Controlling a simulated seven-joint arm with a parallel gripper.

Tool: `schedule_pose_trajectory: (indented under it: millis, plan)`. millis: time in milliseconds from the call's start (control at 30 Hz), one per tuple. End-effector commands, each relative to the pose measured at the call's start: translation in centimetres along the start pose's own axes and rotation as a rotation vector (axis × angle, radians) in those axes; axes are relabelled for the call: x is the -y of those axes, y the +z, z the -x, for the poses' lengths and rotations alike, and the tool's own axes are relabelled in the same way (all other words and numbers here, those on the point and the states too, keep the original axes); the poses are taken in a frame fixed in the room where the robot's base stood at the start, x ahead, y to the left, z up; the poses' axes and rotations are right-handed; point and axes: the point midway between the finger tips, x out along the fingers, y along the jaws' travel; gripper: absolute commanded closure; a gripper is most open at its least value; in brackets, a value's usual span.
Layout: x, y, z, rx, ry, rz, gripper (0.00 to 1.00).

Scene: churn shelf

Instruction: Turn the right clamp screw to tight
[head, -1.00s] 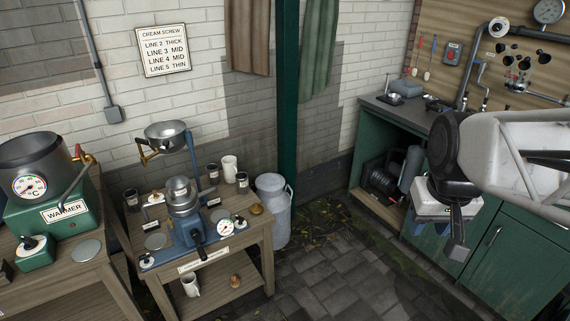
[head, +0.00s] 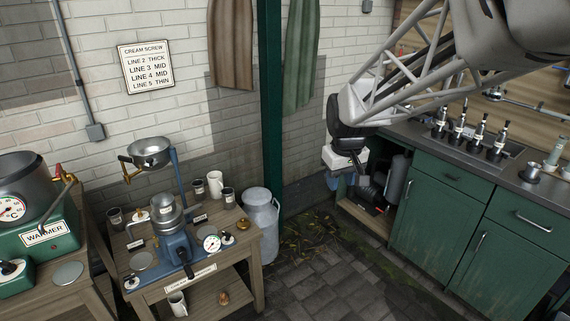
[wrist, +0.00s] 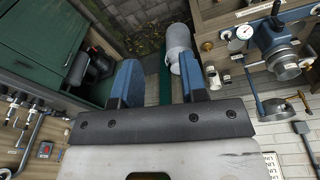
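The cream separator (head: 176,247), a blue machine with a steel bowl, stands on a small wooden bench (head: 215,274) at the lower left of the head view. It also shows upper right in the wrist view (wrist: 273,38). Small black-topped knobs sit at its base, one on the right (head: 228,238) beside a round gauge (head: 211,243) and one on the left (head: 131,283). I cannot tell which part is the right clamp screw or its setting. My gripper (wrist: 160,78) is empty, its blue fingers apart, well right of the bench in the head view.
A milk can (head: 261,222) stands on the floor right of the bench. A green post (head: 271,110) rises behind it. Green cabinets (head: 450,215) fill the right, near my gripper. The warmer (head: 42,235) is far left. The paved floor between bench and cabinets is clear.

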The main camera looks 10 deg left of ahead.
Motion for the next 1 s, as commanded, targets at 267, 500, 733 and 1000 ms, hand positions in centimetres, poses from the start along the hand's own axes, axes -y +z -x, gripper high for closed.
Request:
schedule_pose_trajectory:
  millis: [267, 500, 733, 1000]
  plan:
    - [1.9, -6.4, -3.7, 0.017, -0.013, 0.104, 0.61]
    - [4.1, -11.6, -7.2, 0.03, -0.023, 0.194, 0.61]
    - [6.7, -16.1, -11.1, 0.042, -0.033, 0.279, 0.61]
    - [10.2, -21.0, -16.3, 0.057, -0.045, 0.379, 0.61]
